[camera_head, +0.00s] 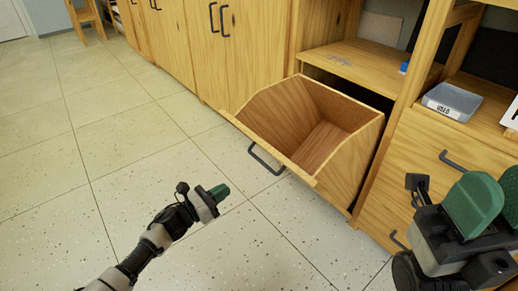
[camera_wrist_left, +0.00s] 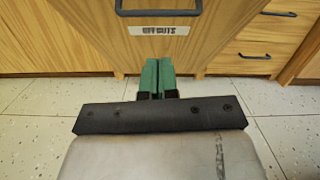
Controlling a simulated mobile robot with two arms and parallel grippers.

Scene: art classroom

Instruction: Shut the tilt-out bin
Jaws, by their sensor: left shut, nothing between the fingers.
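The wooden tilt-out bin (camera_head: 354,166) hangs tilted out from the cabinet, with its empty inside showing. Its dark handle (camera_head: 266,159) is on the front panel, which faces away from my head. In the left wrist view the bin front (camera_wrist_left: 205,35) fills the upper middle, with a label (camera_wrist_left: 158,30) below the handle (camera_wrist_left: 158,11). My left gripper (camera_head: 219,192) is shut and empty, low in front of the bin and apart from the handle. Its green fingers (camera_wrist_left: 157,76) are together below the label. My right gripper (camera_head: 500,205) is at the right edge, partly cut off; its finger gap is unclear.
Closed cabinet doors (camera_head: 236,45) run to the left of the bin. A drawer front (camera_head: 432,185) is at its right. A grey labelled tray (camera_head: 452,100) sits on the shelf above. The tiled floor (camera_head: 110,130) is clear on the left.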

